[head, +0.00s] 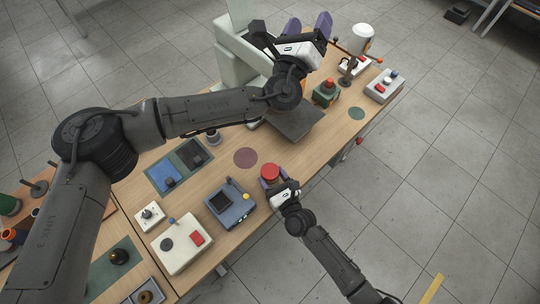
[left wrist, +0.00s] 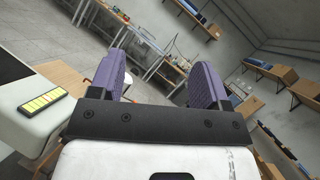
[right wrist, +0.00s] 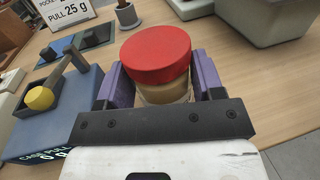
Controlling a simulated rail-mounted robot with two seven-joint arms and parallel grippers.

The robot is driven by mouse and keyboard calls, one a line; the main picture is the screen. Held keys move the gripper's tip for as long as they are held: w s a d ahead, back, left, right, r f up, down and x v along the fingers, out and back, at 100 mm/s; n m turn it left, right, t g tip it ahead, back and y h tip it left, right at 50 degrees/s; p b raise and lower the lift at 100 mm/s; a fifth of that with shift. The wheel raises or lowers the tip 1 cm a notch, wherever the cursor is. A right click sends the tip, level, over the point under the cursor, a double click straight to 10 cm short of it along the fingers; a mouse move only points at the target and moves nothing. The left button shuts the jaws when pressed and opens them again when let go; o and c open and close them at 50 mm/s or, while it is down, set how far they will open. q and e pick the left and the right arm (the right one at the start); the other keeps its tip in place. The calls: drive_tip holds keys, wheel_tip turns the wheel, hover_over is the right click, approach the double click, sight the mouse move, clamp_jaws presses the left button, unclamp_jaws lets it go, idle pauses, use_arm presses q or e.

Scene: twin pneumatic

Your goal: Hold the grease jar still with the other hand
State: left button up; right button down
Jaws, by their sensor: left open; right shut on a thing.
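The grease jar (right wrist: 160,75) has a red lid and a tan body. It stands upright on the table near the front edge, and its red lid shows in the head view (head: 269,171). My right gripper (head: 278,183) is shut around the jar's body below the lid; its purple fingers flank the jar in the right wrist view (right wrist: 160,88). My left gripper (head: 308,24) is raised near the tall pale green machine, well away from the jar. Its purple fingers are wide apart and empty in the left wrist view (left wrist: 162,78).
A blue scale-like device (head: 230,203) stands left of the jar. A brown round mat (head: 245,158) lies behind it. The pale green machine (head: 232,50) rises at the back. A white box with a red button (head: 181,244) is further left. The floor lies beyond the table edge.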

use_arm(q)
drive_tip(key=s+d+f+m+g+h, duration=0.35)
drive_tip(key=f+m+g, duration=0.2)
drive_tip(key=m, duration=0.35)
drive_tip(key=s+d+f+m+g+h, duration=0.35)
drive_tip(key=f+m+g, duration=0.2)
drive_tip(key=m, duration=0.45)
drive_tip(key=m+g+y, duration=0.9)
drive_tip(key=m+y, duration=0.6)
drive_tip(key=m, duration=1)
hover_over(270, 171)
drive_tip(key=d, duration=0.1)
drive_tip(key=f, duration=1.8)
drive_tip(key=shift+w+f, duration=0.15)
drive_tip(key=shift+w, duration=0.1)
drive_tip(key=shift+s+a+m+y, duration=0.1)
drive_tip(key=shift+a+m+y, duration=0.3)
drive_tip(key=shift+m, duration=0.1)
drive_tip(key=shift+s+a+m, duration=0.1)
drive_tip(key=shift+a+m, duration=0.05)
drive_tip(key=shift+m, duration=0.55)
drive_tip(key=shift+f, duration=0.4)
drive_tip(key=shift+m, duration=0.3)
drive_tip(key=shift+f, duration=3.65)
